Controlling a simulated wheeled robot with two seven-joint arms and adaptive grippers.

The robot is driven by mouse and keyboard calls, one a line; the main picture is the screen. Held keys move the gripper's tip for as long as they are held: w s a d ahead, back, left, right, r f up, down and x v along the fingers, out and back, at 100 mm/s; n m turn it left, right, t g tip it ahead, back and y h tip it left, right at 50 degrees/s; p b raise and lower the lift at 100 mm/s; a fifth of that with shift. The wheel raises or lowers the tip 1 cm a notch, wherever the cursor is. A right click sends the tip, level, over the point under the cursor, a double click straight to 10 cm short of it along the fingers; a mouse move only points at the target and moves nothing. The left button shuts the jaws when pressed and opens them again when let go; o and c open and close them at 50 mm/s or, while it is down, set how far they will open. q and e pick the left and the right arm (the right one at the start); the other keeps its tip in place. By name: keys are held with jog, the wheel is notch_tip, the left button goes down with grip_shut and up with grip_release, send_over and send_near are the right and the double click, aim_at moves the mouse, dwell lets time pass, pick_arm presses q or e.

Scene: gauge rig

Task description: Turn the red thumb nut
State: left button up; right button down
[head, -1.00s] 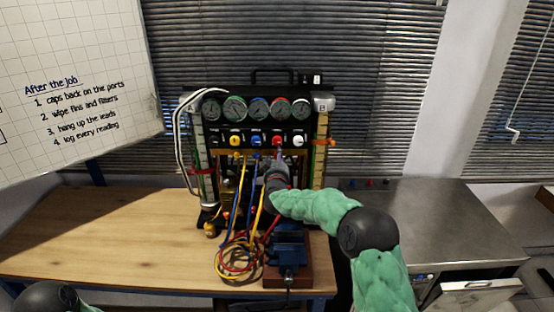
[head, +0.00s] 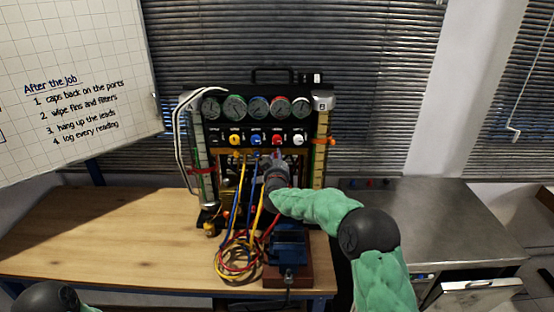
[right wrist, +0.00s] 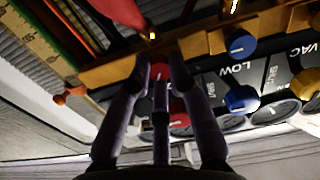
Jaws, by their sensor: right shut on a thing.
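The red thumb nut (right wrist: 160,72) shows between my right fingertips in the right wrist view, beneath the panel's row of knobs. My right gripper (right wrist: 158,62) is shut on it, one finger on each side. In the head view my right gripper (head: 278,163) reaches the front of the gauge rig (head: 215,138), below the red knob (head: 277,140), and hides the nut. My left gripper is out of view.
Blue knobs (right wrist: 242,99) and another red knob sit close to my right fingers. Yellow, blue and red hoses (head: 238,255) hang and coil on the wooden bench (head: 110,235). A blue vise (head: 289,246) stands below my right wrist. The bench's left side is clear.

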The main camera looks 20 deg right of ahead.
jog(key=m+b, duration=0.6)
jog(key=m, duration=0.4)
jog(key=shift+m, duration=0.4)
dwell(0.4)
jog(key=c, duration=1.2)
grip_release()
jog(key=shift+o, duration=0.2)
jog(key=shift+s, duration=0.15)
jog(key=v, duration=1.1)
jog(key=shift+s, duration=0.35)
jog(key=shift+a, duration=0.15)
